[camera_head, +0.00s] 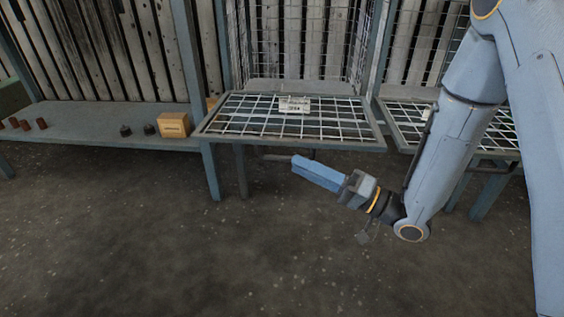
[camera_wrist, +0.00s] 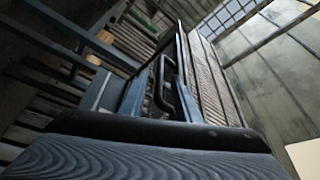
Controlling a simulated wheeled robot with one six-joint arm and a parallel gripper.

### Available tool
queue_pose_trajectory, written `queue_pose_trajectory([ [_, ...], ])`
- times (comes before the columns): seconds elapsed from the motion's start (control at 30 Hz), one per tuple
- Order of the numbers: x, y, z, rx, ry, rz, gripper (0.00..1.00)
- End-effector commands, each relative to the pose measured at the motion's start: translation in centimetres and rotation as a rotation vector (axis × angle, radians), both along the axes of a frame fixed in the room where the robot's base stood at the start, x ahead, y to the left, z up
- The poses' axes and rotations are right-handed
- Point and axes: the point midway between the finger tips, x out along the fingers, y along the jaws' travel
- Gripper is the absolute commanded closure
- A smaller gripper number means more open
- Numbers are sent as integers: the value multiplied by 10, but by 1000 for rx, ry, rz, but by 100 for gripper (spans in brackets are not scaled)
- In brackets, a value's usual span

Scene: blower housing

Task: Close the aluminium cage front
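A wire-mesh cage front (camera_head: 250,124) with a grey frame and a white label hangs folded down, about level, in the middle of the head view. The cage behind it is open. The label is too small to read. A dark bar handle sits under its front edge; a dark handle (camera_wrist: 160,88) also shows in the wrist view, ahead of my gripper. My gripper (camera_head: 305,168) has blue fingers pointing left, in front of and below the front's edge, apparently apart from it. The gap between the fingers is not clear.
A second mesh front (camera_head: 407,118) is also folded down at right, partly behind my arm. A grey shelf (camera_head: 80,125) at left holds a yellow-brown box (camera_head: 173,125) and several small dark and brown cylinders. Bench legs stand below. The concrete floor in front is clear.

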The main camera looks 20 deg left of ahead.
Motion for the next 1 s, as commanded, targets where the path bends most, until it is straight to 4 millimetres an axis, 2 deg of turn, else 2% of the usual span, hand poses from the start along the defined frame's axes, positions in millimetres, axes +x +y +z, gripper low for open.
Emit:
queue_pose_trajectory([
  [0.1, 1, 20, 2, 0, -3, 5, 70],
  [0.33, 4, 49, 8, -2, -1, 2, 70],
  [0.5, 5, 57, 10, -1, 0, 0, 70],
  [0.73, 5, 57, 11, -2, 1, 0, 70],
  [0.77, 5, 57, 11, -2, 1, 0, 74],
  [0.9, 5, 57, 11, -2, 1, 0, 97],
  [1.0, 5, 57, 11, -2, 1, 0, 100],
])
